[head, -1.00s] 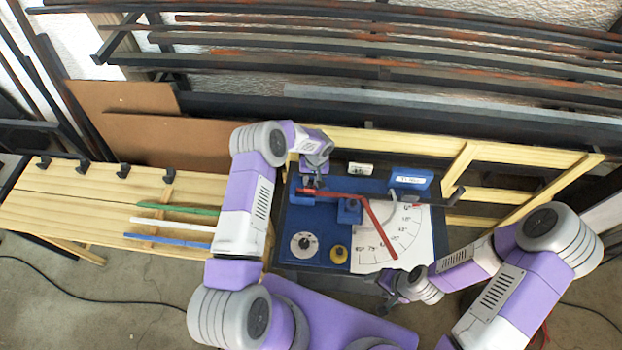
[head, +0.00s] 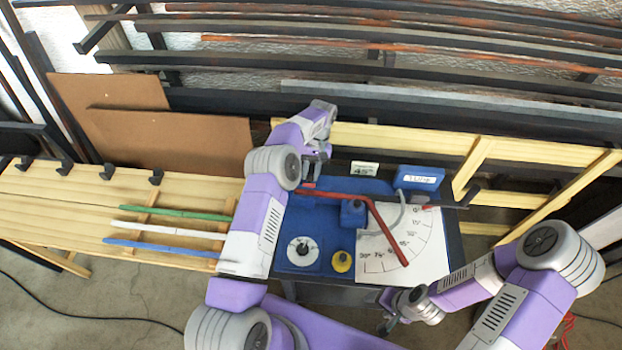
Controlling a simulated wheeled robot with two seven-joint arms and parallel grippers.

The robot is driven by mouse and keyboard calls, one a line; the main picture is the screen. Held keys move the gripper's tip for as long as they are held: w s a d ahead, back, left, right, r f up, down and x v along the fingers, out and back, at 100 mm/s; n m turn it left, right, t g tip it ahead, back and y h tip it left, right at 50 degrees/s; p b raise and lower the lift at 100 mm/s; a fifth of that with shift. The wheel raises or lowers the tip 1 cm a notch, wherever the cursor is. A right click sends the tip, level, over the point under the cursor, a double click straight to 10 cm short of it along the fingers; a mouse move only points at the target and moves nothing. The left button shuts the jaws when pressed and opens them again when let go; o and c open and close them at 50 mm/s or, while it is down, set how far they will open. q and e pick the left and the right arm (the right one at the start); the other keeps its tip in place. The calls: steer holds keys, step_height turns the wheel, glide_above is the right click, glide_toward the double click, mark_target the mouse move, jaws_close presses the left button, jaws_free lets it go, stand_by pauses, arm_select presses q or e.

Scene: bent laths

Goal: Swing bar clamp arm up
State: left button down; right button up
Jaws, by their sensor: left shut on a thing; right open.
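The blue bending fixture (head: 322,226) stands on a dark table in front of me. A red lath (head: 345,197) lies across it, bent near the blue centre block (head: 353,213), its free end over the white angle chart (head: 430,262). My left gripper (head: 316,158) is at the fixture's back left, above the lath's left end. It is shut on the bar clamp arm, which is small and mostly hidden by the gripper. My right gripper (head: 386,326) is open and empty, in front of the table, apart from the fixture and lath.
A dial (head: 303,253) and a yellow knob (head: 341,261) sit on the fixture's front. A labelled blue box (head: 419,178) is at its back right. Green (head: 175,213), white and blue laths lie on the wooden bench at left. Metal bars are racked behind.

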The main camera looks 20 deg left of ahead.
arm_select(q)
steer(key=shift+a, duration=0.15)
arm_select(e)
steer(key=shift+f, duration=0.35)
arm_select(q)
steer(key=c, duration=0.9)
jaws_free()
arm_select(e)
steer(key=shift+a, duration=0.1)
